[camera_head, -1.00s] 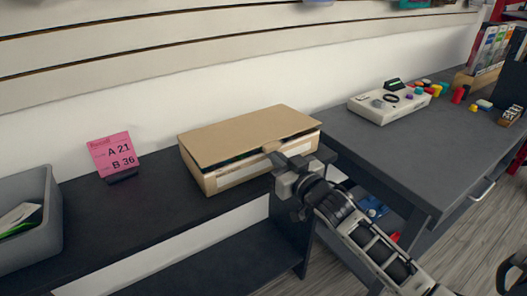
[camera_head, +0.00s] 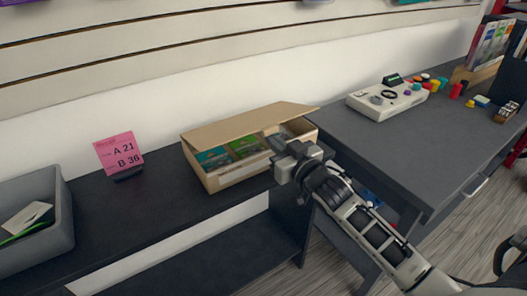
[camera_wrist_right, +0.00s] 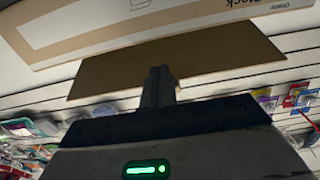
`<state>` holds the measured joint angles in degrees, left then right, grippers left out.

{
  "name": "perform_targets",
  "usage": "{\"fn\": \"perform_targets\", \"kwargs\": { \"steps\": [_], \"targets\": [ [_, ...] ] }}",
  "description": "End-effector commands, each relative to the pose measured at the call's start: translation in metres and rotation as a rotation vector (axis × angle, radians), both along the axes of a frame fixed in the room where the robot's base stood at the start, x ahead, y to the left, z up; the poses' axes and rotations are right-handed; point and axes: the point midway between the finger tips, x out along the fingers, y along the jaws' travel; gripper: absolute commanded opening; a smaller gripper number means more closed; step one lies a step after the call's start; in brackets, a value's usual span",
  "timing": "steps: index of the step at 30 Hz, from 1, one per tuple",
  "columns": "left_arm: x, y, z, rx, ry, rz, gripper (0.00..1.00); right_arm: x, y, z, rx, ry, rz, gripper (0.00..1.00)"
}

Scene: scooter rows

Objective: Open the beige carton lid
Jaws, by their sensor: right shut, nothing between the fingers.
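The beige carton (camera_head: 232,178) sits on the dark shelf against the wall. Its lid (camera_head: 248,123) is tilted partly up, hinged at the back. Green and teal packets (camera_head: 245,146) show inside. My right gripper (camera_head: 277,143) is at the carton's front right, its fingers shut and empty by the opening below the lid's raised edge. In the right wrist view, the shut fingers (camera_wrist_right: 159,82) overlap the brown lid panel (camera_wrist_right: 205,62); the carton's printed front (camera_wrist_right: 120,22) is above. Whether they touch the lid I cannot tell. My left gripper is not in view.
A pink sign (camera_head: 119,152) stands left of the carton, and a grey bin (camera_head: 62,215) is farther left. A dark desk (camera_head: 420,140) on the right holds a white device (camera_head: 385,102) and small coloured items. The shelf between sign and carton is clear.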

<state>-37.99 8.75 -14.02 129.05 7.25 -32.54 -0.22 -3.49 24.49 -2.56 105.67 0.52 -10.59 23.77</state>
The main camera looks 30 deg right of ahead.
Motion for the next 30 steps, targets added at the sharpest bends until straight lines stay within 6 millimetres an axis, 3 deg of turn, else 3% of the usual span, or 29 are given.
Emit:
{"fn": "perform_targets", "kwargs": {
  "steps": [8,30],
  "targets": [
    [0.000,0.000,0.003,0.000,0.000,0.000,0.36,0.000,0.000,0.003,0.000,0.000,0.000,0.00],
    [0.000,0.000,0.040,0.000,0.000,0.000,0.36,0.008,0.001,0.040,-0.001,0.000,0.000,0.00]
  ]
}}
